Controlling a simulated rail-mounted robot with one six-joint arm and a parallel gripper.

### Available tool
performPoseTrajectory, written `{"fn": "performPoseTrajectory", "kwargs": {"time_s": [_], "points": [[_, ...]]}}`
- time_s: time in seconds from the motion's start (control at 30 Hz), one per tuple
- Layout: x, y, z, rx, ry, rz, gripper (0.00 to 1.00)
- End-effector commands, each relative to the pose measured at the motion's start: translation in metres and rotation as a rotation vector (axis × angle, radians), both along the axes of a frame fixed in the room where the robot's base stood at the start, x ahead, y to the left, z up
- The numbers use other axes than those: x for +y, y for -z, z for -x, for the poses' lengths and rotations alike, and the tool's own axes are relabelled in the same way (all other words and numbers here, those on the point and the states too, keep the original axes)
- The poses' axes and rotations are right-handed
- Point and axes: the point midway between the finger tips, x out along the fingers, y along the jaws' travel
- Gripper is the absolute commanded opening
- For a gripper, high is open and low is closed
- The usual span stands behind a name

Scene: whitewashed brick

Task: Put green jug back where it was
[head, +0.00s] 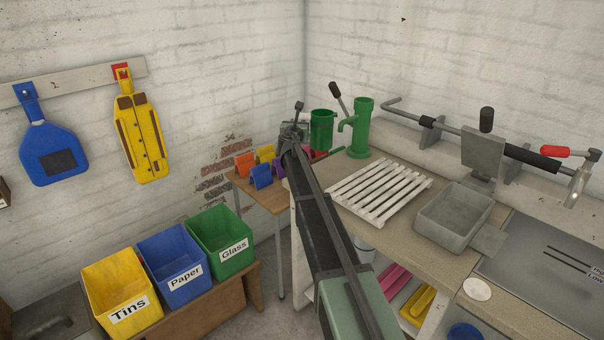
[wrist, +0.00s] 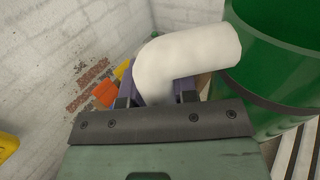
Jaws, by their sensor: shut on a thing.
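The green jug (head: 322,130) is at the back corner, to the left of the green hand pump (head: 362,130). It looks upright. In the wrist view its green side (wrist: 280,60) fills the right, and its thick white handle (wrist: 190,55) curves over between my fingers. My gripper (head: 295,130) is shut on the handle, with the jug to its right. The wrist view shows one finger on each side of the handle (wrist: 156,92). My arm and gripper partly hide the jug's surroundings, and I cannot tell whether its base touches anything.
A white slatted rack (head: 378,190) lies empty on the bench in front of the pump. A grey basin (head: 455,218) stands to its right. Coloured holders (head: 262,172) stand on a small table (head: 262,195) at the left. Yellow, blue and green bins (head: 220,240) are farther left.

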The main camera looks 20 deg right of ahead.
Motion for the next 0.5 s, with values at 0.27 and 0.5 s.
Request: {"fn": "performPoseTrajectory", "kwargs": {"time_s": [0.27,0.5], "points": [[0.000,0.098,0.000,0.001,0.000,0.001,0.00],[0.000,0.106,0.000,0.000,0.000,0.000,0.00]]}}
